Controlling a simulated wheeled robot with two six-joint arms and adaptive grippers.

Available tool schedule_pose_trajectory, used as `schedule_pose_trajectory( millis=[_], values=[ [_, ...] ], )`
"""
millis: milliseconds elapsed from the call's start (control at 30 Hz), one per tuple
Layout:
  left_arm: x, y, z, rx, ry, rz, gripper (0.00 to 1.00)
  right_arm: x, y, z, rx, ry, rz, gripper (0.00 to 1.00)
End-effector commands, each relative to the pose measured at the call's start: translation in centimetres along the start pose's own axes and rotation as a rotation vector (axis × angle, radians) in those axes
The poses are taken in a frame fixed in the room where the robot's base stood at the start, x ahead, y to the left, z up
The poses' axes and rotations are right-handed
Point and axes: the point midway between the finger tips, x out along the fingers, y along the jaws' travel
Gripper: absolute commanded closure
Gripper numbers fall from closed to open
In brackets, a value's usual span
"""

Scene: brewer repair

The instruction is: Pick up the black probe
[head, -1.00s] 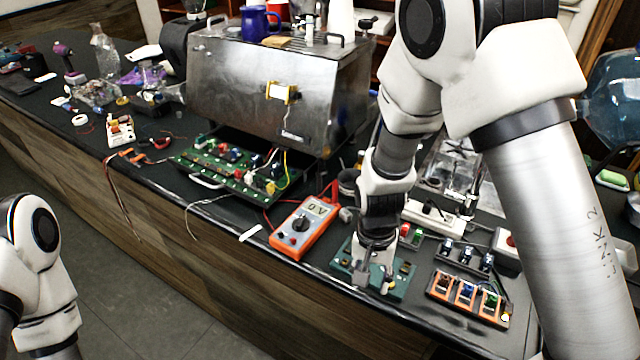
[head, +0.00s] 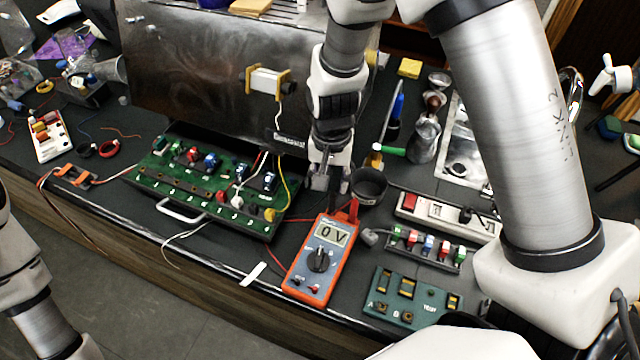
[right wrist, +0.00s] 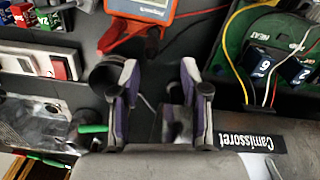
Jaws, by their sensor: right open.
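The orange multimeter (head: 320,262), reading 0 V, lies on the dark counter, and its top edge also shows in the right wrist view (right wrist: 143,10). A red probe (head: 352,211) is at its top right corner. A slim dark piece (head: 334,203) beside it, just below my right gripper, may be the black probe; I cannot tell for sure. My right gripper (head: 331,183) points down behind the meter, close to the steel machine's front. In the right wrist view its two fingers (right wrist: 158,88) stand apart, with nothing clearly held. My left gripper is out of view; only part of that arm shows.
A dark round cup (head: 369,187) stands just right of my right gripper. The green circuit board (head: 205,180) is left of the meter; a power strip (head: 445,214) and a green module (head: 412,298) are to the right. The steel machine (head: 190,70) blocks the back.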

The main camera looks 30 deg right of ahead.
Motion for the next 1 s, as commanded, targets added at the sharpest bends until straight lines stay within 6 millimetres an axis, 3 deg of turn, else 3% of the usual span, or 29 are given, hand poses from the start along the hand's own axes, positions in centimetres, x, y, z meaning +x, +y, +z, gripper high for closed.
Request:
schedule_pose_trajectory(
  millis=[267,400,633,767,1000],
  values=[
    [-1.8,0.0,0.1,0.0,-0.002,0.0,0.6,4.0,0.2,0.3,0.003,-0.005,0.004,0.55],
    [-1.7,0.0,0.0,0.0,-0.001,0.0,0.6,6.3,0.1,0.2,0.002,-0.002,0.002,0.55],
    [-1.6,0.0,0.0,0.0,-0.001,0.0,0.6,6.7,0.1,0.2,0.001,0.0,0.001,0.55],
    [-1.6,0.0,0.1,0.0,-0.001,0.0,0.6,6.7,0.1,0.2,0.001,0.0,0.001,1.0],
    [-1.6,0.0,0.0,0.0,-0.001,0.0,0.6,6.7,0.1,0.2,0.001,0.0,0.001,1.0]
  ],
)
